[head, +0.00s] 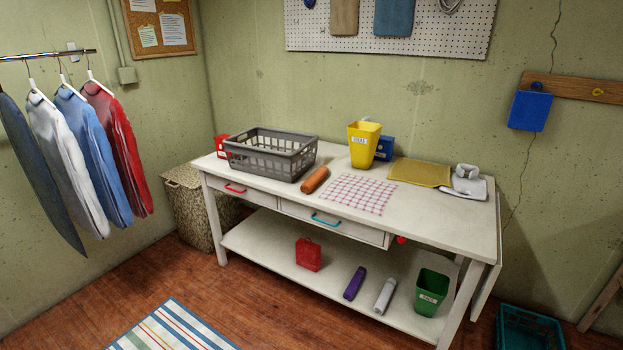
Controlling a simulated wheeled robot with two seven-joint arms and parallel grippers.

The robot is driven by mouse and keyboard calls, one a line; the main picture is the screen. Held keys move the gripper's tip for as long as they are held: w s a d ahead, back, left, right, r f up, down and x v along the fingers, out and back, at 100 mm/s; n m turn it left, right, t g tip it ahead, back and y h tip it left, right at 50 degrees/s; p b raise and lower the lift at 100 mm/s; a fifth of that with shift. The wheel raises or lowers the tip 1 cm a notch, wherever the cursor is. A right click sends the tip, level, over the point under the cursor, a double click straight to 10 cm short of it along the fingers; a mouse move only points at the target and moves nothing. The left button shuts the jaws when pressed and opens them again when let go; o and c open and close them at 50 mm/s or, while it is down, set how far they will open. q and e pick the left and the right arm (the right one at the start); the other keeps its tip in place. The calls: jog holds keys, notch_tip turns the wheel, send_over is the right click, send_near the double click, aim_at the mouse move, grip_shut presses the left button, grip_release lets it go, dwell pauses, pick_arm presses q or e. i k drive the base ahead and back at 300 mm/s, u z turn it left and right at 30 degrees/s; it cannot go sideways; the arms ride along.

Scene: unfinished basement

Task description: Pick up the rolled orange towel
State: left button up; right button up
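The rolled orange towel (315,180) lies on the white table's top (262,184). It is a short orange-brown roll, set at a slant near the front edge. It sits just right of the grey basket and left of a red-checked cloth (359,194). Neither of my grippers shows in the head view.
A grey basket (270,164), yellow bin (363,149), blue box (384,148), yellow mat (420,172) and white iron-like object (465,184) share the tabletop. The lower shelf (270,243) holds several items. A clothes rail (60,54) is at left. Wooden floor in front is partly covered by a striped rug (172,328).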

aim_at(315, 178)
jog(key=u, duration=0.1)
jog(key=i, duration=0.9)
jog(key=z, duration=0.7)
jog(key=i, duration=0.65)
jog(key=z, duration=0.45)
